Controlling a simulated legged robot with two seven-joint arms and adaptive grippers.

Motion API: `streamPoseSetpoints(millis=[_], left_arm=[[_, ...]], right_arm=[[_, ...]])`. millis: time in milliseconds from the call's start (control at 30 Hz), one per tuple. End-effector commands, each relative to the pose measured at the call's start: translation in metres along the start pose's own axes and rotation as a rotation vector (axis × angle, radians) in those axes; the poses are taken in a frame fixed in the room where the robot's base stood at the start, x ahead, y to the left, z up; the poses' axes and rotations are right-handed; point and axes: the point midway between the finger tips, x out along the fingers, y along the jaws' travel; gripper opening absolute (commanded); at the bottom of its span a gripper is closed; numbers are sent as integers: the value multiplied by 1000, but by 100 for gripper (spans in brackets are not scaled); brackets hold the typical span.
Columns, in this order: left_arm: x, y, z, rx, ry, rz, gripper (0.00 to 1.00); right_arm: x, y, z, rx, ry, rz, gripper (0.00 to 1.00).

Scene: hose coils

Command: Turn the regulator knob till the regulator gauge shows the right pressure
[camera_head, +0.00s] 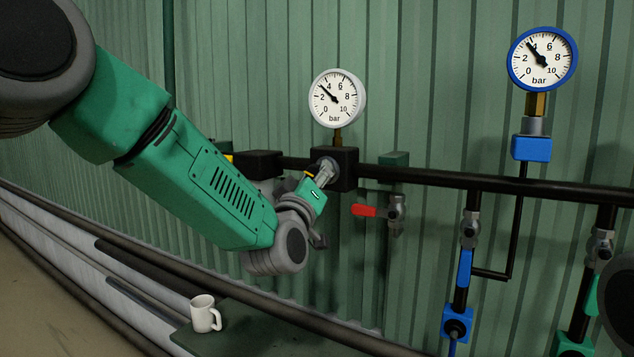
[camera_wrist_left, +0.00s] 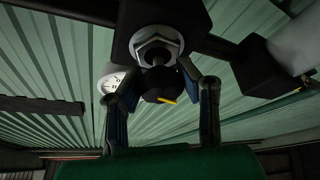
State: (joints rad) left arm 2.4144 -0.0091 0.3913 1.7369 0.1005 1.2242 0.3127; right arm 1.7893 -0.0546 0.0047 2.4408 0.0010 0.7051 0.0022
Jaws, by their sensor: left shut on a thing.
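The regulator is a black block (camera_head: 345,168) on the dark pipe. Its white-rimmed regulator gauge (camera_head: 337,98) stands above it, the needle pointing up-left between 2 and 4 bar. My left gripper (camera_head: 318,175) reaches the block's front and is shut on the regulator knob. In the left wrist view the black regulator knob (camera_wrist_left: 160,86) with a yellow mark sits between the two fingers (camera_wrist_left: 165,97), below a hex nut (camera_wrist_left: 158,46). The fingers partly hide the knob in the head view. No right gripper shows.
A red-handled valve (camera_head: 366,210) hangs right of the regulator. Blue-handled pipework (camera_head: 464,268) stands further right. A white mug (camera_head: 205,313) stands on a green ledge (camera_head: 255,331) below my arm.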

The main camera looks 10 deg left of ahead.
Motion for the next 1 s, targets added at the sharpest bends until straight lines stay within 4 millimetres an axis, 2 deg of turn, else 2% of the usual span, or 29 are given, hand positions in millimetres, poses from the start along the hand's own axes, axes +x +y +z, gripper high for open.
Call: streamPoseSetpoints(millis=[33,700,733,767,1000], left_arm=[[-4,-4,10,19,-23,-1,2],[-4,-4,10,67,-24,21,2],[-4,-4,10,66,-24,21,41],[-4,-4,10,66,-24,20,51],[-3,-2,5,66,-13,24,52]], right_arm=[[2,0,0,0,0,0,40],[4,0,0,0,0,0,40],[4,0,0,0,0,0,40],[4,0,0,0,0,0,40],[4,0,0,0,0,0,40]])
